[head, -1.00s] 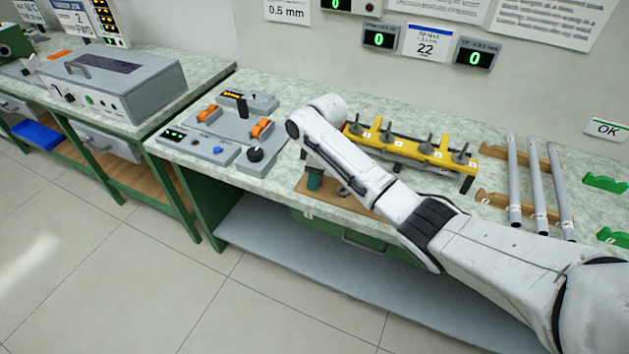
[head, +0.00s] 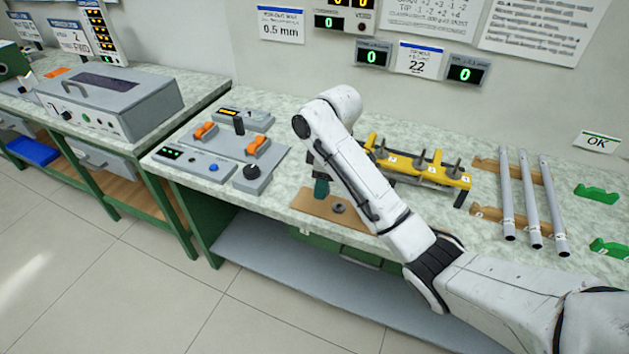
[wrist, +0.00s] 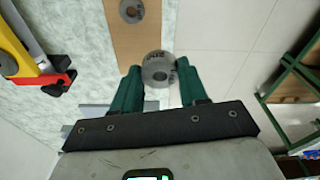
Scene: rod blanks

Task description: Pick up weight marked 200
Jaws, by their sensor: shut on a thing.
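My gripper (wrist: 158,78) has green fingers and is shut on a round grey weight with a centre hole (wrist: 158,68). Dark markings show on its face, small and turned over, and I cannot read them surely. In the head view my gripper (head: 321,187) is over the left part of a brown board (head: 308,205), and the held weight is hidden there. I cannot tell its exact height above the board. A second ring-shaped weight (head: 338,208) lies on the board to the right of my gripper; it also shows in the wrist view (wrist: 131,11).
A yellow rack with pegs (head: 440,175) stands behind the board, partly hidden by my arm. Three grey rods (head: 533,200) lie on wooden supports to the right. A grey control panel (head: 215,150) is to the left. The bench front edge is close.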

